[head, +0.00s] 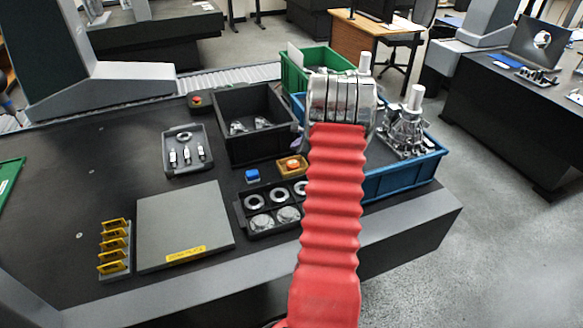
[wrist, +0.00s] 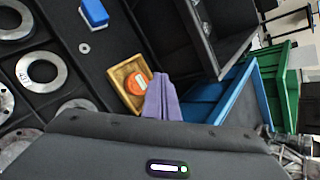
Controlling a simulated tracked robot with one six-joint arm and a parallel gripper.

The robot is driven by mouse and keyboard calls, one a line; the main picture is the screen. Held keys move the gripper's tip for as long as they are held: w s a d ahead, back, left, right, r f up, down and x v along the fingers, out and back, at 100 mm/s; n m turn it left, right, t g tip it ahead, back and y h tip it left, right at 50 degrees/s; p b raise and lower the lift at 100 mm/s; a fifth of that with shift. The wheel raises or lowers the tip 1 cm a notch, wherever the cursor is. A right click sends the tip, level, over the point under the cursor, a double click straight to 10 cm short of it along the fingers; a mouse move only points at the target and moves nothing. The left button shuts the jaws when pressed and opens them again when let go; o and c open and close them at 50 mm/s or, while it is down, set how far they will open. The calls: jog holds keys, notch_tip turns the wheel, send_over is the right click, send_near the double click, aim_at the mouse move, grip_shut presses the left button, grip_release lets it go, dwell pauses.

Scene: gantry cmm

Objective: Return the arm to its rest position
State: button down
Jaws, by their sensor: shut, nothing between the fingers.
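My arm in its red ribbed sleeve rises through the middle of the head view to a silver wrist. My gripper (wrist: 160,82) shows in the wrist view as purple fingers, closed together with nothing between them. In the head view only a small purple part of my gripper (head: 298,137) shows left of the wrist; the rest is hidden. In the wrist view the fingers overlap the edge of a small ochre tray (wrist: 117,73) holding an orange disc (wrist: 136,83). I cannot tell whether they touch it.
A blue bin (head: 400,178) holding metal castings (head: 403,132) stands beside my wrist, with a green bin (head: 291,72) behind. Left are a black bin (head: 225,106), a compartment tray of rings (head: 240,216), a grey plate (head: 185,222) and a yellow-slotted rack (head: 114,245).

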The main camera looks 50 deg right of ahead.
jog(key=shift+s, duration=0.1)
dwell(0.6)
jog(key=s+a+f+n+g+y, duration=0.1)
jog(key=s+a+f+n+y, duration=0.2)
jog(key=a+n, duration=0.35)
jog(key=s+a+r+n+g+y, duration=0.15)
jog(key=a+r+n, duration=0.25)
jog(key=a, duration=0.7)
jog(key=s+a+r+n+g, duration=0.15)
jog(key=a+r+n, duration=0.3)
jog(key=a, duration=0.65)
jog(key=s+a+r+n, duration=0.4)
jog(key=a+r+n, duration=0.1)
jog(key=a, duration=0.5)
jog(key=s+a+r+n+h, duration=0.1)
jog(key=s+a+r+n, duration=0.4)
jog(key=a, duration=0.5)
jog(key=s+a+r+n+t, duration=0.1)
jog(key=s+a+r+n, duration=0.4)
jog(key=a, duration=0.5)
notch_tip(320, 180, up, 2)
jog(key=shift+s+a+r+n, duration=0.25)
jog(key=shift+n, duration=0.15)
jog(key=shift+h, duration=0.25)
